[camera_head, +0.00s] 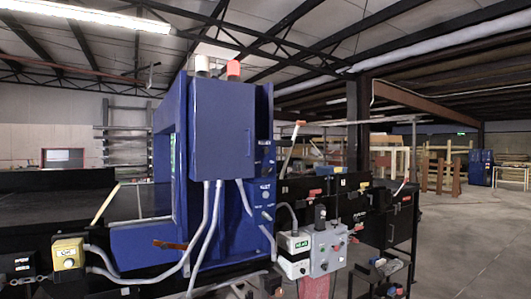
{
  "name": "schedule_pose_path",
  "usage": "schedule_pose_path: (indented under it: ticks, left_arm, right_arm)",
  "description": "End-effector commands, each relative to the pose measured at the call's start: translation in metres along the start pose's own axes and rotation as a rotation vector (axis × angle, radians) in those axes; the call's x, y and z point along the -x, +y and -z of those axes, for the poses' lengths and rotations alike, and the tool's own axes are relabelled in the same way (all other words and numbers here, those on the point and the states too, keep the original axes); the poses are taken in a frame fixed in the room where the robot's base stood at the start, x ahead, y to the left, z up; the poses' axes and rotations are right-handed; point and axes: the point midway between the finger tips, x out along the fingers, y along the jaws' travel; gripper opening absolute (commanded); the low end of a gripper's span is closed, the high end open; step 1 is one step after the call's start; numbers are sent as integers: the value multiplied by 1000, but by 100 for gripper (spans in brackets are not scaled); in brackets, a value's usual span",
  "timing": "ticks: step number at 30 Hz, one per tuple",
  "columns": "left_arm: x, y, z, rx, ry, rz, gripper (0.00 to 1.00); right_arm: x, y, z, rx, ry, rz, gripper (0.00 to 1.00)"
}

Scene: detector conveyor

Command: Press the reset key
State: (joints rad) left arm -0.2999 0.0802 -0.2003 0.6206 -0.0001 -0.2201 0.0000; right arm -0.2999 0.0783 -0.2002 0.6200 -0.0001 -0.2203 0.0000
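A blue detector cabinet (222,125) stands over the dark conveyor. A narrow side panel (265,170) on its right carries small labels and knobs. Below it hang a pale box with a green label (295,244) and a grey control box (326,252) with small buttons, some red. The lettering is too small to read, so I cannot tell which control is the reset key. I cannot make out either of my grippers in this view.
The dark conveyor (55,205) runs left behind the cabinet. Grey conduits (207,235) loop in front of the cabinet. Dark framework with red-handled fittings extends right. Open concrete floor (460,245) lies at the right, with wooden racks behind.

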Motion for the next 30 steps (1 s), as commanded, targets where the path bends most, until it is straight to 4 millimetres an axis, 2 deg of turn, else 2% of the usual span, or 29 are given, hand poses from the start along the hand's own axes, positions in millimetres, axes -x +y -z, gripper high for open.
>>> schedule_pose_path:
  ticks: [2, 16, 30]
  left_arm:
    - [0, 0, 0, 0, 0, 0, 82]
    - [0, 0, 0, 0, 0, 0, 82]
    - [0, 0, 0, 1, 0, 0, 82]
  right_arm:
    - [0, 0, 0, 0, 0, 0, 62]
    - [0, 0, 0, 0, 0, 0, 0]
    - [0, 2, -1, 0, -1, -2, 0]
